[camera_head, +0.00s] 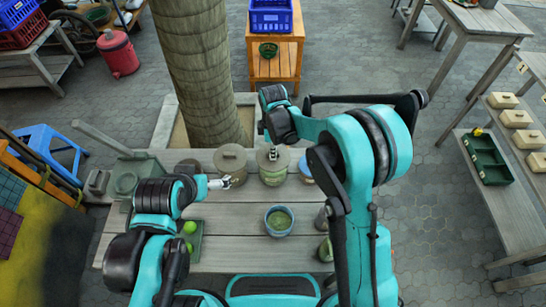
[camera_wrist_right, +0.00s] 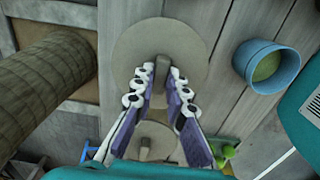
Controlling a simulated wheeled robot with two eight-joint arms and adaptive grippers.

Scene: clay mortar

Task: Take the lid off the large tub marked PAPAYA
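Two lidded tubs stand side by side on the wooden table, a left tub (camera_head: 230,160) and a middle tub (camera_head: 273,174). No PAPAYA lettering is readable, so I cannot tell which is marked. My right gripper (camera_head: 272,152) is over the middle tub. In the right wrist view its fingers (camera_wrist_right: 161,78) are apart, one on each side of the knob (camera_wrist_right: 162,68) of a round grey-beige lid (camera_wrist_right: 140,42). Gaps show between fingers and knob. The lid appears seated. My left gripper (camera_head: 227,182) is low beside the left tub; its finger opening is too small to judge.
A blue bowl (camera_head: 279,221) with green contents stands in front of the tubs. Green round fruit (camera_head: 190,227) lies at the left by my left arm. A tree trunk (camera_head: 205,70) rises behind the table. Another blue-rimmed container (camera_head: 305,168) is partly hidden by my right arm.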

